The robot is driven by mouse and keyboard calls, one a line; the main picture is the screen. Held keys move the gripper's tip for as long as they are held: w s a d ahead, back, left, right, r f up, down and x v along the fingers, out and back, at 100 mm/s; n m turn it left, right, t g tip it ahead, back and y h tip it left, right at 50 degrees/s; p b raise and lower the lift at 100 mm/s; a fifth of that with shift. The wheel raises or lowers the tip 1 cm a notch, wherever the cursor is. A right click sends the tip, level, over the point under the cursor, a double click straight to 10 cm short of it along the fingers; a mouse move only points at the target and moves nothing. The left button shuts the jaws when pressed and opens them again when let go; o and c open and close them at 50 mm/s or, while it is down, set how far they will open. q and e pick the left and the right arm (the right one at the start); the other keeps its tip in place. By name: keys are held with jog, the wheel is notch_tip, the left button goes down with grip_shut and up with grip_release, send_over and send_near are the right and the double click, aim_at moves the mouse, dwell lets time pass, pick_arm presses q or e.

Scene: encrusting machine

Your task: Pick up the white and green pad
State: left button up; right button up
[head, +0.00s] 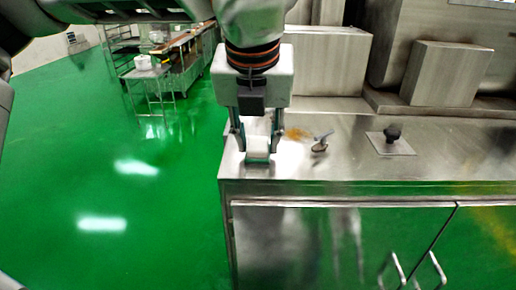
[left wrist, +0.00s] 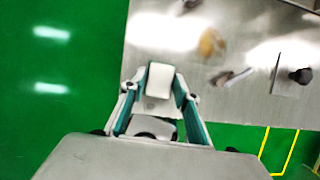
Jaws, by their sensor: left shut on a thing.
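The white and green pad (head: 258,145) is at the left front corner of the steel counter in the head view. Its white top shows, with a dark green edge below. My left gripper (head: 257,150) points down over that corner and is shut on the pad, one finger on each side. In the left wrist view the pad's white face (left wrist: 159,80) sits between the two green-lined fingers (left wrist: 158,95). I cannot tell whether the pad still touches the counter. My right gripper is not in view.
The steel counter (head: 440,165) holds a small metal tool (head: 320,143), a black knob on a plate (head: 393,134) and an orange-brown smear (head: 297,133). Steel boxes (head: 447,73) stand behind. Green floor lies open to the left, with a wheeled rack (head: 148,88) farther back.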

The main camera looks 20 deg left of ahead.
aim_at(258, 145)
pick_arm(q)
jog(key=shift+r, duration=0.1)
notch_tip(258, 145, up, 19)
jog(key=p, duration=0.3)
jog(key=shift+c, duration=0.7)
jog(key=shift+r, duration=0.4)
jog(key=shift+c, duration=0.9)
jog(key=shift+o, duration=1.3)
